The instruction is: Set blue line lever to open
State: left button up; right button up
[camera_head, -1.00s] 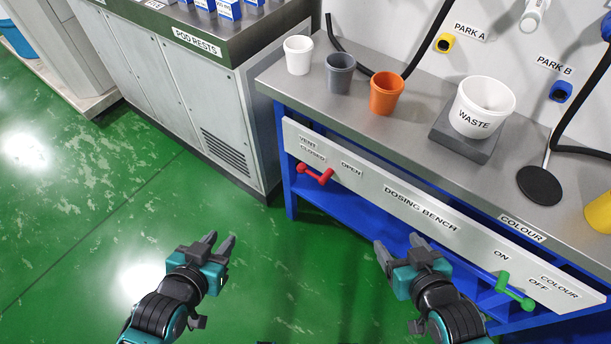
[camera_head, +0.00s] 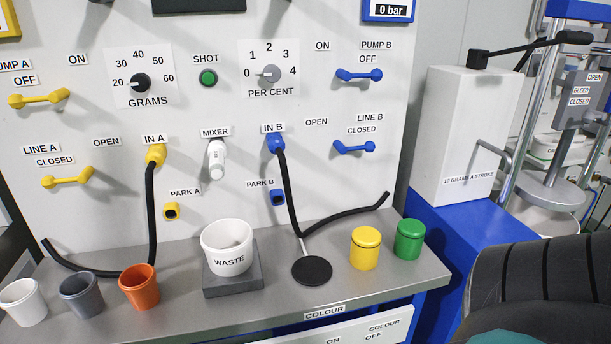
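The blue LINE B lever (camera_head: 354,147) is on the white wall panel, right of the blue IN B connector (camera_head: 275,142). It lies about level, just below the CLOSED label (camera_head: 362,130). The OPEN label (camera_head: 316,122) is to its upper left. I cannot tell which end is its pivot. A similar blue PUMP B lever (camera_head: 358,75) is above it, below its OFF label. Neither gripper is in view. A dark, ribbed part of my arm with a teal patch fills the lower right corner, apart from the levers in the picture.
Below the panel, the bench (camera_head: 400,285) holds cups, a white WASTE cup (camera_head: 227,247), a black disc (camera_head: 312,270), and yellow (camera_head: 365,248) and green (camera_head: 409,239) containers. A black hose (camera_head: 290,190) hangs from IN B. A white box (camera_head: 465,135) stands at right.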

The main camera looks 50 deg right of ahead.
aim_at(369, 146)
jog(key=z, duration=1.85)
